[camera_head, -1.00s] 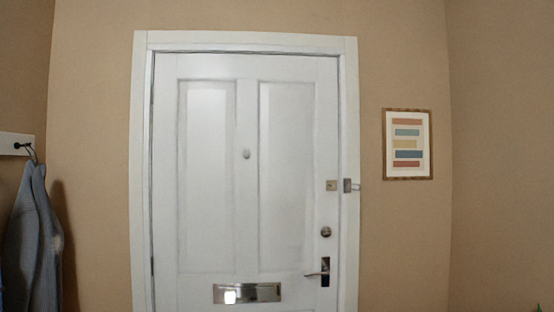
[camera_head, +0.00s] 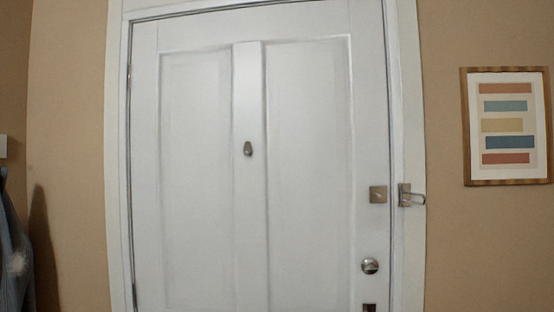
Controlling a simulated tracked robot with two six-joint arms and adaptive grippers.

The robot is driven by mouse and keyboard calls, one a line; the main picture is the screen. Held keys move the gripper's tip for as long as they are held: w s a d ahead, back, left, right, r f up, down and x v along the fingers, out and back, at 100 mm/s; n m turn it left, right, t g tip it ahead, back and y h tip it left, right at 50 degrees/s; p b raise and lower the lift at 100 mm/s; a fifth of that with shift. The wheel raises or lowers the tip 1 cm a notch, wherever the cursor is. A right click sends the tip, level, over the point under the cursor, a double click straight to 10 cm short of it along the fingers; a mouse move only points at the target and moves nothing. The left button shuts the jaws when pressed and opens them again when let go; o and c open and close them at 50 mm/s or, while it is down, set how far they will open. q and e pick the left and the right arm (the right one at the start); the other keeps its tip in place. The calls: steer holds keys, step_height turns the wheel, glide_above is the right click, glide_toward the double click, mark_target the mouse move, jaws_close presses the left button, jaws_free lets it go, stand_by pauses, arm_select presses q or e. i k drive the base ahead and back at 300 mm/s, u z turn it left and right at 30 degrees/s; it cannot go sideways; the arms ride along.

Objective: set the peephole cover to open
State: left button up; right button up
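The peephole cover (camera_head: 248,149) is a small grey metal piece on the middle stile of the white door (camera_head: 305,180), in the upper half of the head view. It hangs as a small upright oval. It is too small to tell clearly whether the peephole behind it is covered. Neither of my grippers shows in the head view, and nothing touches the cover.
The door looks closed in its white frame. A latch plate (camera_head: 378,194), a swing-bar guard (camera_head: 408,196) and a round lock (camera_head: 370,266) are at its right. A framed picture (camera_head: 507,125) hangs right. Blue clothing (camera_head: 14,255) hangs at far left.

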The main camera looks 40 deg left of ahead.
mark_target(248, 149)
steer(key=u, duration=0.5)
steer(key=i, duration=1.1)
steer(key=u, duration=0.85)
steer(key=k, duration=0.75)
steer(key=u, duration=0.2)
steer(key=i, duration=0.85)
steer(key=z, duration=0.05)
